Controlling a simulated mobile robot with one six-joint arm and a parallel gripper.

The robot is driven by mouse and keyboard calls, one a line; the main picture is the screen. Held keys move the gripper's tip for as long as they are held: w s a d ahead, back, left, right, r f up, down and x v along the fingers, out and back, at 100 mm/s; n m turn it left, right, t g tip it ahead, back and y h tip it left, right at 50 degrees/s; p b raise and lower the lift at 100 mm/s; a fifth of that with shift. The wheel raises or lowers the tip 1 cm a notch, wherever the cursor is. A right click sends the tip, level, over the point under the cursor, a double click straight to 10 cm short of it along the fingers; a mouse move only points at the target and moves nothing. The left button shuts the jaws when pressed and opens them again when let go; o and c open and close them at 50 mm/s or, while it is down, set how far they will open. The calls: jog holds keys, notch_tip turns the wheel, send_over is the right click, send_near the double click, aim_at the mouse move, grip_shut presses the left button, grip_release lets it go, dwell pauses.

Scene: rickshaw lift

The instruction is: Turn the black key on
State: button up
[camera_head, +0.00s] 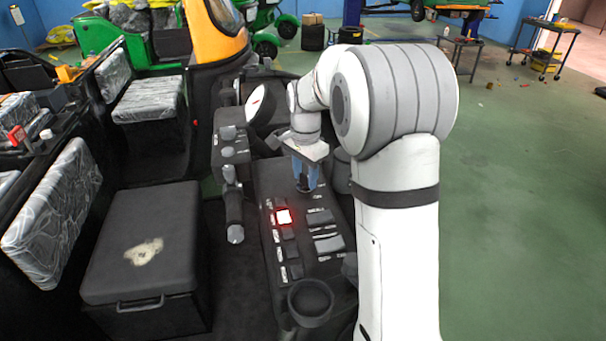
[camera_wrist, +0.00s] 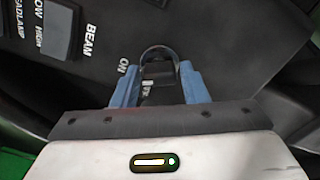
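The black key (camera_wrist: 160,53) stands in the dark console panel, its rounded head showing in the wrist view. A white "ON" label (camera_wrist: 128,76) is printed on the panel just left of it. My gripper (camera_wrist: 160,72) has its blue fingers on either side of the key head, and the head fills the gap between the fingertips. The lower part of the key and its slot are mostly hidden between the fingers. In the head view my gripper (camera_head: 306,177) is at the upper part of the console (camera_head: 303,262), and the key is largely hidden there.
A lit red-and-white switch (camera_head: 283,217) and several dark rocker switches are below my gripper on the console. A cup holder (camera_head: 311,302) is at its near end. A lever (camera_head: 234,215) stands to the left. Open green floor (camera_head: 520,200) lies to the right.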

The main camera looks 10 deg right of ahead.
aim_at(305, 174)
jog(key=shift+o, duration=1.4)
notch_tip(305, 174, up, 8)
jog(key=shift+f, duration=0.1)
